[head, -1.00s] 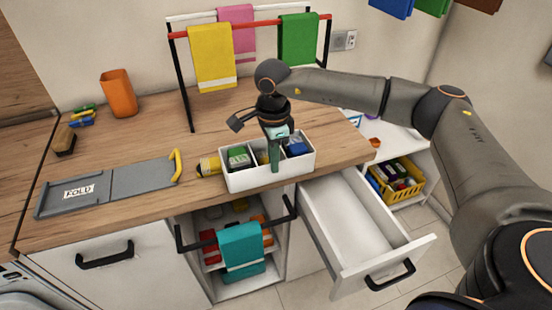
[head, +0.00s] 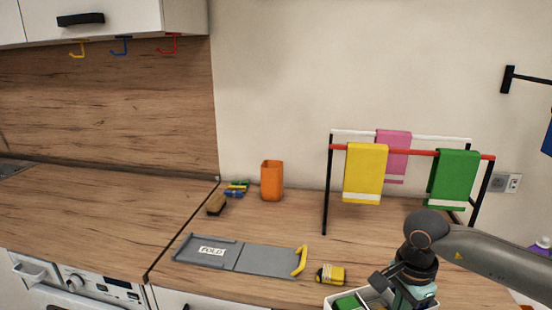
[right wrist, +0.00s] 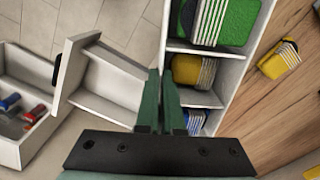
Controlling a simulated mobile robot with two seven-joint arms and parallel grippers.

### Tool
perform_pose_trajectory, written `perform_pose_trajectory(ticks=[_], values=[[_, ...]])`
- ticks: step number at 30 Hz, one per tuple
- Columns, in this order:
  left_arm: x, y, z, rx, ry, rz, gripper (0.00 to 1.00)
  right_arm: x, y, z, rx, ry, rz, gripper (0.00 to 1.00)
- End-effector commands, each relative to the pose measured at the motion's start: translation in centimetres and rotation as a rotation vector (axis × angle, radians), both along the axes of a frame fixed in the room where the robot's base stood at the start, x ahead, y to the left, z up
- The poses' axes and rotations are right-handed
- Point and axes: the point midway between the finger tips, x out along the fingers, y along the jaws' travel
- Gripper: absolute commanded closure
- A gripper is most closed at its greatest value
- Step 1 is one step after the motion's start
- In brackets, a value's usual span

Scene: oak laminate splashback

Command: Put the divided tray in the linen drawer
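The white divided tray (head: 332,300) is at the bottom edge of the head view, mostly cut off, on the counter's front part. The right wrist view shows its compartments and wall (right wrist: 244,68), with folded green, yellow and blue cloths inside. My right gripper (head: 408,294) is over the tray. In the right wrist view its green fingers (right wrist: 160,78) are close together astride the tray's near wall. The white linen drawer (right wrist: 108,75) stands open and looks empty beside the tray, lower down; it is outside the head view. My left gripper is in neither view.
A yellow rolled cloth (head: 331,274) lies beside the tray. A grey folding board (head: 250,257), a brush (head: 216,204) and an orange cup (head: 272,181) are further left. A towel rack (head: 326,190) stands behind. Another open drawer (right wrist: 20,140) holds red and blue items.

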Motion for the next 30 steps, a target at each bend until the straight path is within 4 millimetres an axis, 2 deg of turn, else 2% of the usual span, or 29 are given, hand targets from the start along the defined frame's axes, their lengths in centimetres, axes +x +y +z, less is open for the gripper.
perform_pose_trajectory(ticks=[9,15,21,30], values=[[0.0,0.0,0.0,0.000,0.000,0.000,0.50,-5.1,3.2,0.9,0.007,-0.005,0.780,1.00],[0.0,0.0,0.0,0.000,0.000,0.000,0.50,-7.4,4.2,1.4,0.004,-0.009,1.141,1.00],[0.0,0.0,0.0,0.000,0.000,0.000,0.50,-8.4,4.5,1.6,0.003,-0.010,1.293,1.00],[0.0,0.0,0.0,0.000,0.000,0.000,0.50,-8.4,4.6,1.6,0.002,-0.011,1.305,1.00]])
